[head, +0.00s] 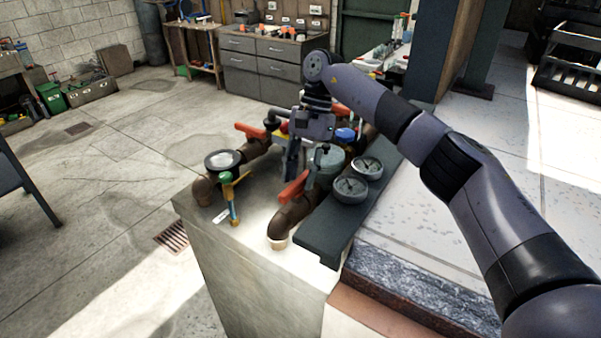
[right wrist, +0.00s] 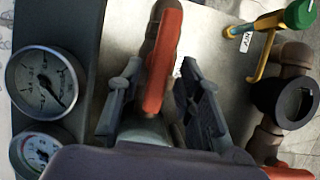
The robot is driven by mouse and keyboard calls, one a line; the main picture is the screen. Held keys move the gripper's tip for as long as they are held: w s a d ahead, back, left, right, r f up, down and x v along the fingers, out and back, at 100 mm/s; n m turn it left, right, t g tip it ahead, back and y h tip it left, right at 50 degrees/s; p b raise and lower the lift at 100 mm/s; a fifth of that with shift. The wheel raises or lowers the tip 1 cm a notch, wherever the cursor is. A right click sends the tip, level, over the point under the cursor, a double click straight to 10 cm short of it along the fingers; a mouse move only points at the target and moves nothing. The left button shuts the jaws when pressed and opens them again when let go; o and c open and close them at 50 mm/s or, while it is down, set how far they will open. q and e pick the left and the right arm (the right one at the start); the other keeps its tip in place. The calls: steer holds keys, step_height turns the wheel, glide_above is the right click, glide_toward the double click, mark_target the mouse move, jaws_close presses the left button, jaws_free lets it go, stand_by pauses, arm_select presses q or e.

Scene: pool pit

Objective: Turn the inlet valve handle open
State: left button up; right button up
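My right gripper (head: 304,165) points down over the pipework on the pale block. Its fingers are apart in the right wrist view (right wrist: 161,72), one on each side of a red lever handle (right wrist: 162,62). I cannot tell whether either finger touches it. This handle (head: 293,187) sits on the near brown pipe in the head view. A second red handle (head: 250,131) is on the far-left pipe. A green-topped valve with a yellow lever (head: 227,190) stands at the front left beside a small tag (right wrist: 246,42). The tag is too small to read, so I cannot tell which handle is the inlet's. My left gripper is out of view.
Two round gauges (head: 351,190) sit right of the near pipe by a dark rail (head: 330,225). A round black-rimmed fitting (head: 222,160) is at left. Drawers (head: 262,65) stand behind. The concrete floor at left is mostly clear.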

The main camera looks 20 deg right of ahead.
steer(key=shift+r, duration=0.1)
steer(key=v, duration=1.1)
steer(key=shift+d+r, duration=0.15)
steer(key=shift+r, duration=0.2)
steer(key=shift+w+f, duration=0.1)
stand_by(0.3)
